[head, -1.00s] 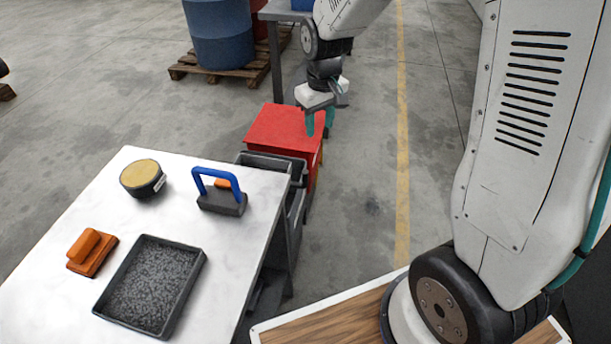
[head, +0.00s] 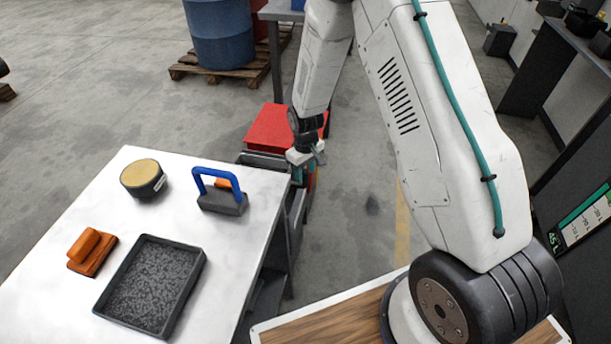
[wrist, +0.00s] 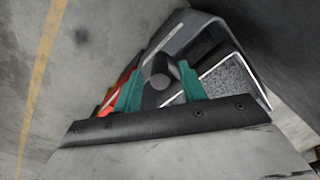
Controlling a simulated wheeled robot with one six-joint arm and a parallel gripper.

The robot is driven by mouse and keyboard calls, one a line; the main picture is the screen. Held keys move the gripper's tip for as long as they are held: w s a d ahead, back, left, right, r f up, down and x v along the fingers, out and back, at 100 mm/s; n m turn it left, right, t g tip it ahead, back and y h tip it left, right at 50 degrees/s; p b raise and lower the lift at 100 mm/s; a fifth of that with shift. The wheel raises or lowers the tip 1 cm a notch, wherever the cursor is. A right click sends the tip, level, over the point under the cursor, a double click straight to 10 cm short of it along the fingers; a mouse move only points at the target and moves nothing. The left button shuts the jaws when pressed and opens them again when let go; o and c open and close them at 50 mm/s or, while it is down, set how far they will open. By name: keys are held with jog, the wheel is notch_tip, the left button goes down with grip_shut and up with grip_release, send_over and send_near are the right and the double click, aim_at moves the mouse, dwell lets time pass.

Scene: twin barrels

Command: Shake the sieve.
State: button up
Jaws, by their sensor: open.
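My gripper (head: 303,174) is just past the white table's right edge, above the dark bins beside it. In the wrist view its two green fingers (wrist: 158,92) are apart. A dark rounded knob or handle end (wrist: 159,72) shows between them; I cannot tell if they touch it. Behind it is a speckled grey surface (wrist: 226,84) with a pale edge, inside a dark frame; this may be the sieve, but I cannot tell. On the table are a round dark-rimmed thing (head: 143,178) with a tan top and a black tray (head: 196,273) of grey granules.
A blue-handled block (head: 219,190) and an orange float (head: 92,251) are on the table (head: 50,290). A red box (head: 267,130) stands behind the dark bins (head: 264,160). The floor right of the bins is clear.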

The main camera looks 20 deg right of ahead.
jog(key=shift+f, duration=1.25)
grip_shut()
jog(key=w+d, duration=0.3)
jog(key=w, duration=0.2)
jog(key=shift+w+d, duration=0.25)
jog(key=shift+r, duration=0.15)
grip_release()
jog(key=shift+d, duration=0.1)
notch_tip(320, 180, up, 8)
